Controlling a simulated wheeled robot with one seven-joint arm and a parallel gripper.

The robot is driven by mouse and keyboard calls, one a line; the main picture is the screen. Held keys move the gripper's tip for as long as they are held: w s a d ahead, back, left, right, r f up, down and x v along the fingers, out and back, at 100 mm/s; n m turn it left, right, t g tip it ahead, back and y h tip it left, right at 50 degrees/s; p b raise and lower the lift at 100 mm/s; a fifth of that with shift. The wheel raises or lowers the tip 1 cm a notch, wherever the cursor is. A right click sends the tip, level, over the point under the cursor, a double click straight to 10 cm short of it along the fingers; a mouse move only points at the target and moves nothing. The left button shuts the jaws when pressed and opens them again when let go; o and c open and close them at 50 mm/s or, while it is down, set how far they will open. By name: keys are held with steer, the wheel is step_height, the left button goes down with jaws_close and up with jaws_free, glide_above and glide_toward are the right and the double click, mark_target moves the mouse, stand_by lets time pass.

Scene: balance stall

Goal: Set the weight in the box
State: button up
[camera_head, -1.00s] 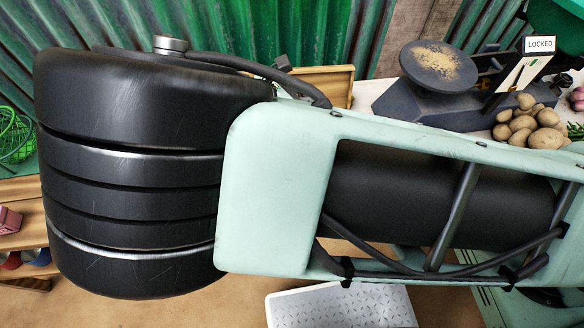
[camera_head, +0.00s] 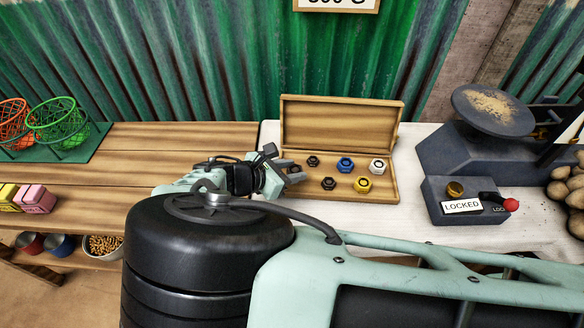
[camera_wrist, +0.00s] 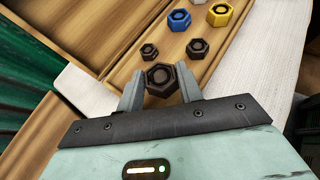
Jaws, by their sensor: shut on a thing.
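My gripper (camera_head: 287,168) is at the left end of the open wooden box (camera_head: 392,192). In the wrist view its two fingers (camera_wrist: 160,75) are shut on a dark hexagonal weight (camera_wrist: 161,82). The held weight is over the box's near end; I cannot tell whether it touches the box floor. In the box sit a small black weight (camera_head: 313,161), a larger dark weight (camera_head: 329,183), a blue weight (camera_head: 345,165), a yellow weight (camera_head: 362,184) and a white weight (camera_head: 377,166). The lid stands open at the back.
A scale (camera_head: 480,150) stands to the right, with a control box (camera_head: 440,190) labelled LOCKED and a red-knobbed lever in front. Potatoes (camera_head: 570,190) lie at the far right. Wire baskets (camera_head: 62,125) stand on the left of the wooden counter (camera_head: 150,150). White tabletop is bare right of the box.

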steer(key=shift+f, duration=1.3)
steer(key=shift+f, duration=0.1)
steer(key=o, duration=1.1)
